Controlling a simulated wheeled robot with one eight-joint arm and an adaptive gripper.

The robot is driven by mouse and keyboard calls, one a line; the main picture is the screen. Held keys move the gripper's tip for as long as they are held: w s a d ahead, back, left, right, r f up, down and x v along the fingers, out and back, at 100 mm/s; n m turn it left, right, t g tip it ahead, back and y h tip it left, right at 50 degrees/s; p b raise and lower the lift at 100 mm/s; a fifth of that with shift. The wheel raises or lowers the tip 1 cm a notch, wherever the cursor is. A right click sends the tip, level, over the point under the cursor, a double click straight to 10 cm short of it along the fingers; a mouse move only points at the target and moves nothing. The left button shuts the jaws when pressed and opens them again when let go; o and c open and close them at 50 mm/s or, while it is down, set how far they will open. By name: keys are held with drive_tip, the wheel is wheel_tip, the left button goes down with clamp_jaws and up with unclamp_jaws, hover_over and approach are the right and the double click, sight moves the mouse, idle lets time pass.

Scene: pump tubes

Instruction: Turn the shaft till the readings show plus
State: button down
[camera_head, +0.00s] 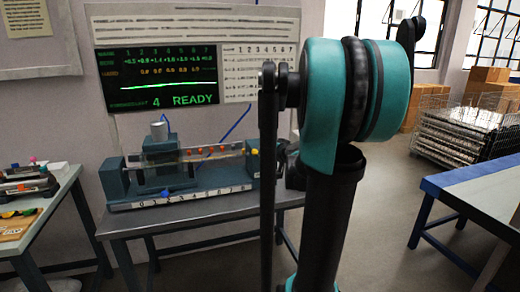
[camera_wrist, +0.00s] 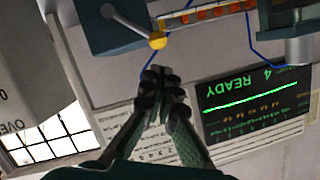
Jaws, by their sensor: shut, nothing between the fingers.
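The pump rig (camera_head: 190,165) stands on a grey table, with a clear tube holding orange parts; the tube (camera_wrist: 208,12) also shows at the top of the wrist view. A grey lever with a yellow ball knob (camera_wrist: 157,40) sticks out from the blue end block (camera_wrist: 110,28). My gripper (camera_wrist: 162,78) is shut and empty, its fingertips just below the knob in the wrist view, apparently apart from it. In the head view my arm hides the gripper and the rig's right end. The dark screen (camera_head: 155,80) shows green and orange figures and "4 READY"; the small signs are hard to read.
A side table (camera_head: 45,215) with coloured parts stands at the left. A blue-edged table (camera_head: 480,185) is at the right, with wire crates (camera_head: 445,130) behind it. Blue cables (camera_wrist: 250,40) hang by the rig. Open floor lies between the tables.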

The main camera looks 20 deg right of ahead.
drive_tip(key=shift+v, duration=2.75)
drive_tip(key=shift+f, duration=0.1)
drive_tip(key=s+a+f+n+g+y, duration=0.1)
drive_tip(key=s+a+f+n+g, duration=0.3)
drive_tip(key=s+a+f, duration=0.8)
drive_tip(key=s+d+f+g+h, duration=0.2)
drive_tip(key=s+f+g, duration=0.4)
drive_tip(key=s+f, duration=0.6)
drive_tip(key=shift+s+d+h, duration=0.25)
drive_tip(key=shift+s+h, duration=0.5)
drive_tip(key=shift+h, duration=0.05)
